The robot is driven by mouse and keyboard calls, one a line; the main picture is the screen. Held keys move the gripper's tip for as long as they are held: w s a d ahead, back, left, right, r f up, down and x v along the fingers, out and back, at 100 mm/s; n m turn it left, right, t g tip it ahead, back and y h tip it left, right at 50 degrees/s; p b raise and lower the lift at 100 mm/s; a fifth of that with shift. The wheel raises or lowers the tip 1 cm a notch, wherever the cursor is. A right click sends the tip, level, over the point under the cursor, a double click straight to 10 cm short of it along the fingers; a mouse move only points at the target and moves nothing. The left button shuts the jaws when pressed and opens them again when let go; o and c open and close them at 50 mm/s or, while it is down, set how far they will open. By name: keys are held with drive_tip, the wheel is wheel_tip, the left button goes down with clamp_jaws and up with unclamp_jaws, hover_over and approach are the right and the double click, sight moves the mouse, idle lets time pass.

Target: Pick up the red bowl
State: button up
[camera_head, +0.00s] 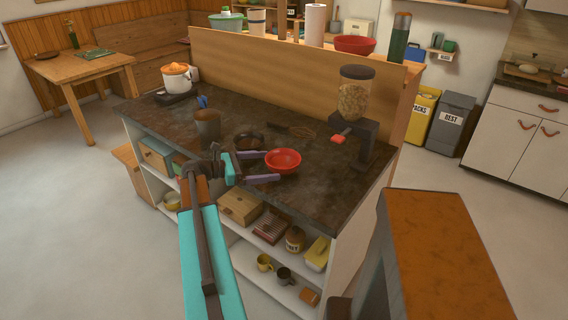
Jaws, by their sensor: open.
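A small red bowl (283,160) sits upright on the dark worktop of the island (325,192), near its front edge. My gripper (272,166) reaches in from the left, low over the worktop. Its two purple fingers are spread open, one toward the far left side of the bowl and one toward its near left side. Nothing is held between them. I cannot tell whether the fingers touch the bowl. A second, larger red bowl (355,44) stands on the raised ledge at the back.
A grain dispenser (355,95) stands right. The worktop right of the bowl is clear.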

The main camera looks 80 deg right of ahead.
sight(279, 163)
drive_tip(key=shift+s+d+p, duration=0.25)
drive_tip(key=shift+s+p, duration=0.05)
drive_tip(key=shift+s, duration=0.1)
drive_tip(key=shift+p+x, duration=0.65)
drive_tip(key=shift+x, duration=1.45)
drive_tip(key=shift+c, duration=0.3)
drive_tip(key=c, duration=0.7)
drive_tip(key=shift+r, duration=0.2)
drive_tip(key=shift+c, duration=0.2)
wheel_tip(279, 163, up, 10)
drive_tip(key=b, duration=0.2)
drive_tip(key=shift+f, duration=0.15)
